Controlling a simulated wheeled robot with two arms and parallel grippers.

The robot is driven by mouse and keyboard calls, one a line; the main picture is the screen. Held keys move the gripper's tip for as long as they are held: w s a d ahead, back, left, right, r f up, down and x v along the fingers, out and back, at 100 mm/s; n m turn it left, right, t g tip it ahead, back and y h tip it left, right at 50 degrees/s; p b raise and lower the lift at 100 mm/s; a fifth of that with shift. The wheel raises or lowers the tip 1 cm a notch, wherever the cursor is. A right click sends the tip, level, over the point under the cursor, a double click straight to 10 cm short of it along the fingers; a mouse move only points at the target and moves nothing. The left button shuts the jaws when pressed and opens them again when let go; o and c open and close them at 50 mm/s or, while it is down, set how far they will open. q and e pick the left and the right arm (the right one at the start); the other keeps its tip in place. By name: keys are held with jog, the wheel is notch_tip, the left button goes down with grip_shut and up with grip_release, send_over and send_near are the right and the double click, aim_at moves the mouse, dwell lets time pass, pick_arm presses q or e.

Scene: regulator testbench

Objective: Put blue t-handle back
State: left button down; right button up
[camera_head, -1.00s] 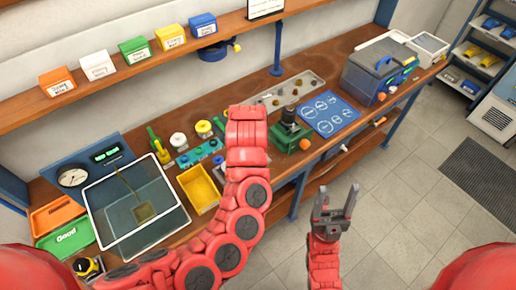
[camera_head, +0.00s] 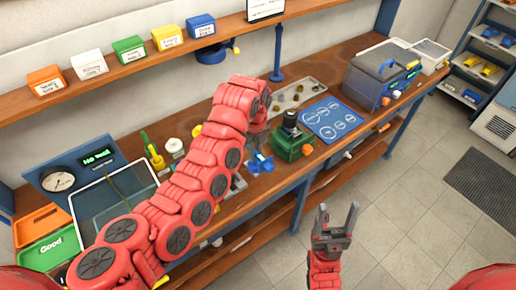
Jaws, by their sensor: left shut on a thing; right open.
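My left arm reaches up over the bench from the lower left. My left gripper (camera_head: 259,141) points down and is shut on a small blue thing, which looks like the blue t-handle (camera_head: 261,163). It is above the front part of the bench, left of the green fixture (camera_head: 290,140). The gripper's fingers are small and partly hidden by the wrist. My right gripper (camera_head: 336,222) is open and empty, in front of the bench over the floor. My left arm hides the teal rack area and the yellow tray.
The green fixture with a black top stands close to the right. A blue toolbox (camera_head: 381,78) stands further right. A glass-like tank (camera_head: 112,196) and green and orange bins (camera_head: 48,250) are left.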

pick_arm(q)
jog(key=shift+w+d+p, duration=0.25)
jog(key=shift+w+p, duration=0.15)
jog(key=shift+w, duration=0.5)
jog(key=w+f, duration=0.2)
jog(key=w+f+b, duration=0.1)
jog(key=shift+w+d+f, duration=0.2)
jog(key=shift+w+d, duration=0.1)
jog(key=shift+f, duration=0.25)
jog(key=shift+f+b, duration=0.5)
jog(key=shift+b, duration=0.1)
jog(key=c, duration=0.8)
grip_release()
